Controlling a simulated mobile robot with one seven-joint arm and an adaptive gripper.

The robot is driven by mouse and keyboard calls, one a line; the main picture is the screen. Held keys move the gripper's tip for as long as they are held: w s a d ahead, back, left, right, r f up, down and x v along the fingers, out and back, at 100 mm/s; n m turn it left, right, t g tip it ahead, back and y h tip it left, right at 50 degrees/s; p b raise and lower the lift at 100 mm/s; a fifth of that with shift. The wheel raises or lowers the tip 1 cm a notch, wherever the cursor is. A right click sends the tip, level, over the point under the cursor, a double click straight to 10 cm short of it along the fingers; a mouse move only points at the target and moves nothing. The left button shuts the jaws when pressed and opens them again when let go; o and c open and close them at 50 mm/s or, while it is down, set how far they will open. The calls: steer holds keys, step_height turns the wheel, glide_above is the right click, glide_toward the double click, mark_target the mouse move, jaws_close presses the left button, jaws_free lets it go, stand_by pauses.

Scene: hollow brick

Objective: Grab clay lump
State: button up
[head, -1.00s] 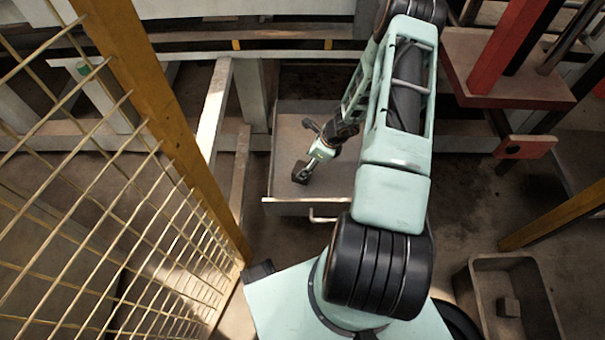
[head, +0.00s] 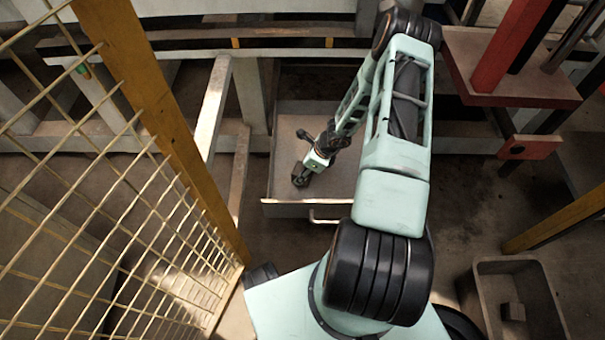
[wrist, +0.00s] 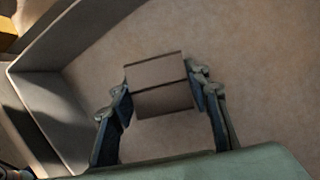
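The clay lump (wrist: 160,88) looks like a grey-brown block with a dark line across it in the wrist view. It is over the floor of an open drawer (head: 305,209). My gripper (wrist: 160,84) has one finger on each side of the lump, with the fingertips at or very near its sides. I cannot tell whether both fingers press on it. In the head view my gripper (head: 302,176) is low inside the drawer near its front left, and it mostly hides the lump.
The drawer's walls stand close to my gripper, with open drawer floor around it. A yellow post (head: 165,110) with wire mesh stands at left. A red structure (head: 510,50) stands at upper right.

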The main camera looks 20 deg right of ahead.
steer(key=c, duration=0.5)
